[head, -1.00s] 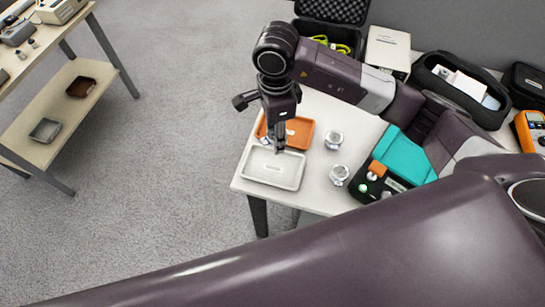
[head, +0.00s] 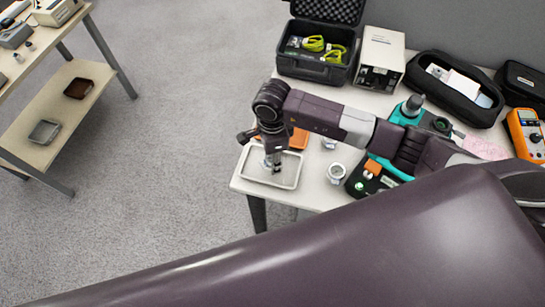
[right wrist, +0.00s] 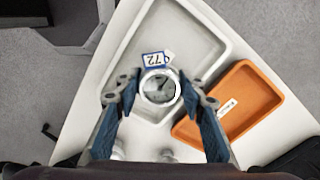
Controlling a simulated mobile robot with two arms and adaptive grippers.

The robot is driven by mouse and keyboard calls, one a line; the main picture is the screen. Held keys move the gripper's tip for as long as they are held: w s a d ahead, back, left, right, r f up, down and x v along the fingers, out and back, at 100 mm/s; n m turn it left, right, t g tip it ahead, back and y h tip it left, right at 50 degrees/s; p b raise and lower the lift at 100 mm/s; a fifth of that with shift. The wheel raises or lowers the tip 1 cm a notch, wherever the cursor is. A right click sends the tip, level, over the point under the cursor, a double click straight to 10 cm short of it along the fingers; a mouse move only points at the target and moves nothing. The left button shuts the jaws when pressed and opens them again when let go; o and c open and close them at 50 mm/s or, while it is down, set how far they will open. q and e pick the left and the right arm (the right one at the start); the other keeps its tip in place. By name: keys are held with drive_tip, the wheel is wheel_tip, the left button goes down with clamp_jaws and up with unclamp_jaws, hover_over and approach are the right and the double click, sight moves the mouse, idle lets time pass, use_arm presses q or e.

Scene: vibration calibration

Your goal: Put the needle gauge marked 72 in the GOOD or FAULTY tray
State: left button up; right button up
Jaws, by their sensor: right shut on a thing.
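The needle gauge (right wrist: 160,88), round with a silver rim and a pale dial, is between the fingers of my right gripper (right wrist: 158,94) in the right wrist view. Its blue-edged tag (right wrist: 156,59) reads 72. My right gripper also shows in the head view (head: 273,168), shut on the gauge over the white tray (head: 291,186). I cannot tell whether the gauge touches the tray floor. The orange tray (right wrist: 262,82) lies beside the white tray, partly behind my gripper in the head view (head: 299,138). I cannot read the tray labels. My left gripper is not in view.
Two other gauges stand right of the trays, one nearer (head: 337,173) and one farther (head: 330,143). A black and teal device (head: 372,178) is beside them. An open black case (head: 318,62), a white box (head: 380,58) and an orange meter (head: 526,133) stand farther back.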

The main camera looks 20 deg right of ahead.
drive_tip(key=shift+f, duration=0.1)
drive_tip(key=o, duration=1.3)
drive_tip(key=shift+w+r, duration=0.1)
drive_tip(key=shift+r, duration=0.4)
wheel_tip(320, 180, up, 11)
drive_tip(key=b, duration=0.2)
drive_tip(key=shift+r+b, duration=0.15)
drive_tip(key=shift+b, duration=0.25)
